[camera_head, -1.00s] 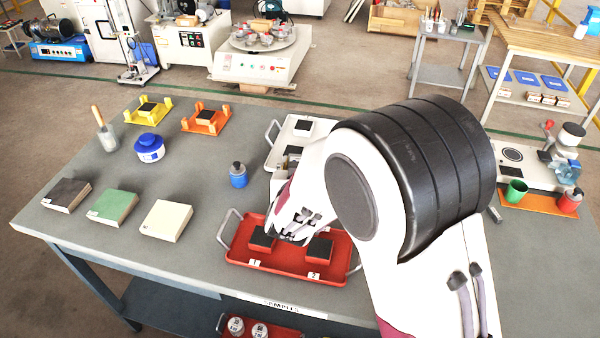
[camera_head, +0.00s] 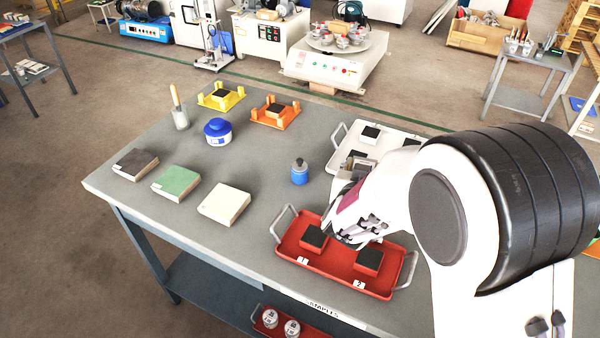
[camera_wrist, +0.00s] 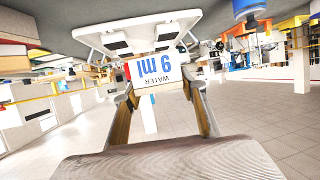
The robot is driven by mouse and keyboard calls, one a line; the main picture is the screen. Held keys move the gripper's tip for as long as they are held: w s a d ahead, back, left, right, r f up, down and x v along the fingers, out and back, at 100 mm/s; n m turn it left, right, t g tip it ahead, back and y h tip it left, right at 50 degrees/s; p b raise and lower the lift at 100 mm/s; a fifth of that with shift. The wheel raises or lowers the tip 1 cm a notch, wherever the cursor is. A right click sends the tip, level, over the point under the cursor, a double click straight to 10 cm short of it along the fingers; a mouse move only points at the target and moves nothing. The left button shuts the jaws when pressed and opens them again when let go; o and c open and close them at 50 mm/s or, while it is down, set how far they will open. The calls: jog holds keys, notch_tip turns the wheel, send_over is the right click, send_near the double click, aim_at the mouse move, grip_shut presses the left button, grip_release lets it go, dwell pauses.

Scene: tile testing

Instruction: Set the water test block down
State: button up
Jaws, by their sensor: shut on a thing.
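The water test block (camera_wrist: 158,74) is a pale block with an upside-down label reading WATER and large blue print. It sits between the two fingers of my gripper (camera_wrist: 160,95) in the wrist view, and the fingers are shut on it. In the head view my gripper (camera_head: 352,172) is at the near-left part of the white tray (camera_head: 338,160), just behind the red tray (camera_head: 332,270); the block is largely hidden there by my arm. The white tray, with dark tiles, also shows beyond the block in the wrist view (camera_wrist: 150,28). I cannot tell whether block and tray touch.
A blue bottle (camera_head: 299,174) stands left of my gripper. Two dark tiles (camera_head: 313,236) (camera_head: 368,260) lie in the red tray. Three slabs (camera_head: 175,180), a blue jar (camera_head: 218,132) and yellow (camera_head: 221,97) and orange (camera_head: 275,113) stands occupy the left. Bare tabletop lies between.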

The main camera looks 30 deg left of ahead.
jog(key=s+a+n+y, duration=0.1)
jog(key=s+a, duration=0.1)
jog(key=a, duration=1.2)
jog(key=s+a+n+y, duration=0.1)
jog(key=s+a+y, duration=0.1)
jog(key=a, duration=1.2)
jog(key=shift+r+n+g, duration=0.25)
jog(key=shift+n+g, duration=0.05)
jog(key=shift+g, duration=0.1)
jog(key=shift+f, duration=3.15)
jog(key=shift+f, duration=1.85)
jog(key=shift+f, duration=0.15)
jog(key=o, duration=1.4)
jog(key=shift+d+f, duration=0.1)
